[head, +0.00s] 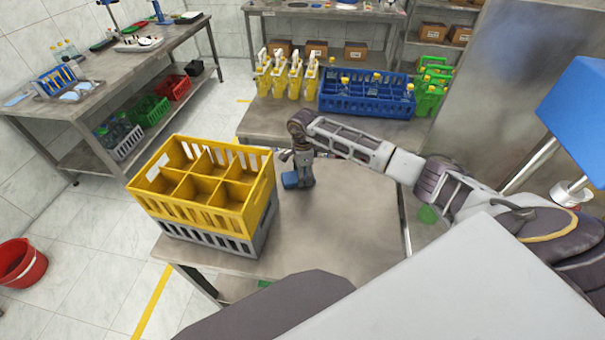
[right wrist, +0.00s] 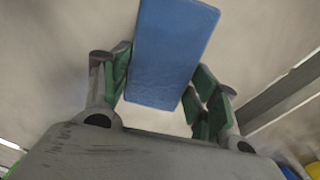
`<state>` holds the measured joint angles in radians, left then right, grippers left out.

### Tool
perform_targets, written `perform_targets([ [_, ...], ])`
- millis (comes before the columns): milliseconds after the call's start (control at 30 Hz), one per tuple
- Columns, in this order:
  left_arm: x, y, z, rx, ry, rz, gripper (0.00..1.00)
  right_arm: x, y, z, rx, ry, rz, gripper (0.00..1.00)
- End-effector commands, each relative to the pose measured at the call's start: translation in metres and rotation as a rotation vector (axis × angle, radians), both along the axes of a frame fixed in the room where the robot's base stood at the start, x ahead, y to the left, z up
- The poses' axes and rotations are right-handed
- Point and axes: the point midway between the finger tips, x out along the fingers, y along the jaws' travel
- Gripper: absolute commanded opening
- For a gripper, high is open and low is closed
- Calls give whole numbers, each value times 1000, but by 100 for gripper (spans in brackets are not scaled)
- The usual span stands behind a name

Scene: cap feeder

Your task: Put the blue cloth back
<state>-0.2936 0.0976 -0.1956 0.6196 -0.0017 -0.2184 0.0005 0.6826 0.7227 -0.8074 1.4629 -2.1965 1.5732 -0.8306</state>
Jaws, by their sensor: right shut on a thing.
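The blue cloth (right wrist: 172,52) looks like a folded block between the fingers of my right gripper (right wrist: 165,95) in the right wrist view. In the head view the cloth (head: 290,180) shows low at the end of my right arm, just right of the yellow crate. My right gripper (head: 298,178) is shut on it, pointing down at the steel table (head: 345,215). I cannot tell whether the cloth touches the table top. My left gripper is not in view.
A yellow divided crate (head: 203,208) sits on a grey crate (head: 255,243) at the table's left. Behind are yellow bottle carriers (head: 280,78), a blue bottle crate (head: 366,100) and green carriers (head: 428,95). The table's right part is clear.

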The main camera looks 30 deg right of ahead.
Motion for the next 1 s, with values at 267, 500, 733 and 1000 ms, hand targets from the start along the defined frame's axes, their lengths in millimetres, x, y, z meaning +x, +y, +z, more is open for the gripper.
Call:
perform_targets([
  [267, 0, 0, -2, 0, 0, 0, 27, 0, 0, -2, 0, 0, 0, 70],
  [500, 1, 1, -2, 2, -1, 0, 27, 0, 0, -2, 0, 0, 0, 82],
  [733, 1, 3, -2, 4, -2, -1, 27, 0, 0, -2, 0, 0, 0, 82],
  [1000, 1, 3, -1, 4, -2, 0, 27, 1, 0, 10, 0, -2, 0, 82],
])
